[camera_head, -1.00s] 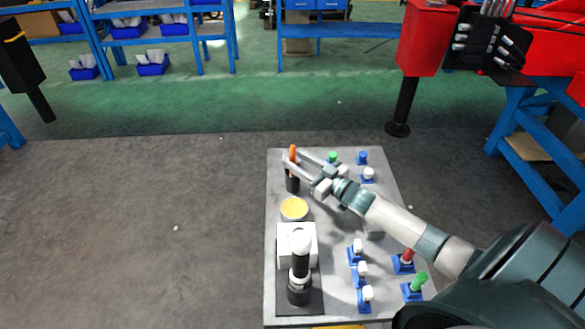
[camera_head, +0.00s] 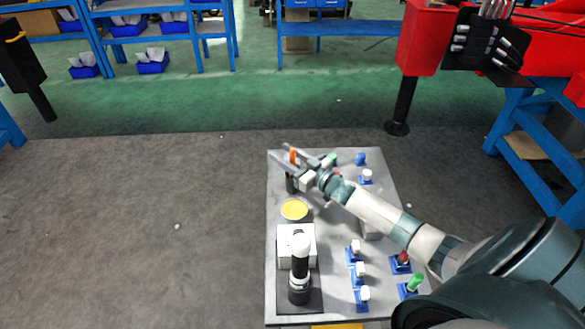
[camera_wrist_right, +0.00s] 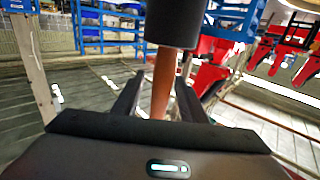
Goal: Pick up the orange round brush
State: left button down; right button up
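The orange round brush (camera_head: 293,156) stands upright at the far left of the grey table, its orange part on top and a black part below. My right gripper (camera_head: 279,151) reaches in from the right with its two fingers apart, one on each side of the orange part. The right wrist view shows the orange shaft (camera_wrist_right: 161,84) between the open fingers, with gaps on both sides and a black cylinder above it. My left gripper is not in view.
On the grey table (camera_head: 340,312) are a yellow-topped round container (camera_head: 294,209), a white box (camera_head: 284,246) and a black-and-white upright tool (camera_head: 300,268). Several small blue-based pieces (camera_head: 361,272) stand along the right side. The floor to the left is clear.

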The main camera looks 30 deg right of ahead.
jog(key=shift+w, duration=0.2)
dwell(0.3)
grip_shut()
notch_tip(320, 180, up, 18)
jog(key=b, duration=0.4)
dwell(0.4)
dwell(0.4)
